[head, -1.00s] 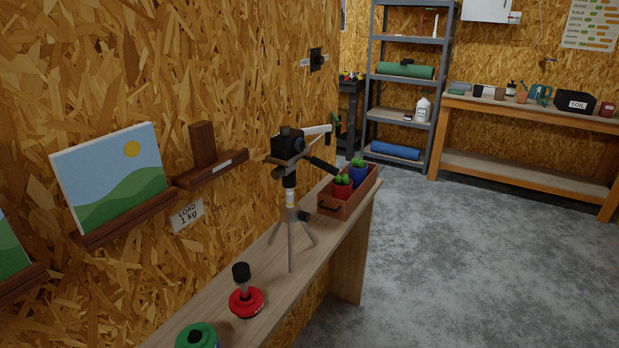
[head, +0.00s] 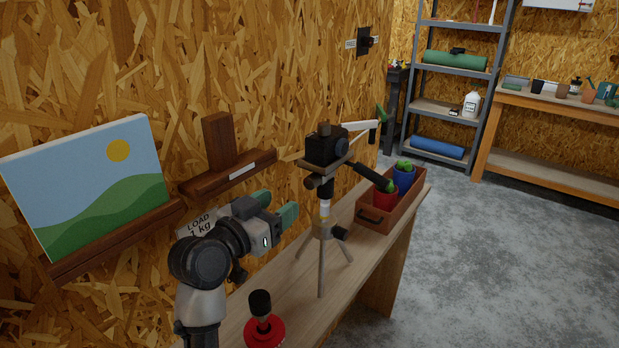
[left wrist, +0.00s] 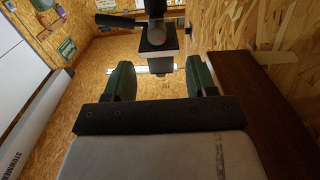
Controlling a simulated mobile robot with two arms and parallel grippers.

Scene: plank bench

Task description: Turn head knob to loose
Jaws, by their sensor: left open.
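A tripod (head: 321,262) stands on the narrow plank bench with a dark camera (head: 325,147) on its head plate. A black handle (head: 374,177) slants right and down from the head. A small dark knob (head: 311,182) sits under the plate; I cannot tell its setting. Another dark knob (head: 340,233) is lower, at the leg collar. My left gripper (head: 284,209) is open and empty, left of the tripod and apart from it. In the left wrist view, the green fingers (left wrist: 160,78) are spread, with the tripod head (left wrist: 156,40) beyond them. My right gripper is not in view.
A red object with a black top (head: 263,318) stands on the bench in front. A wooden box (head: 384,221) with potted plants is behind the tripod. The floor at right is clear.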

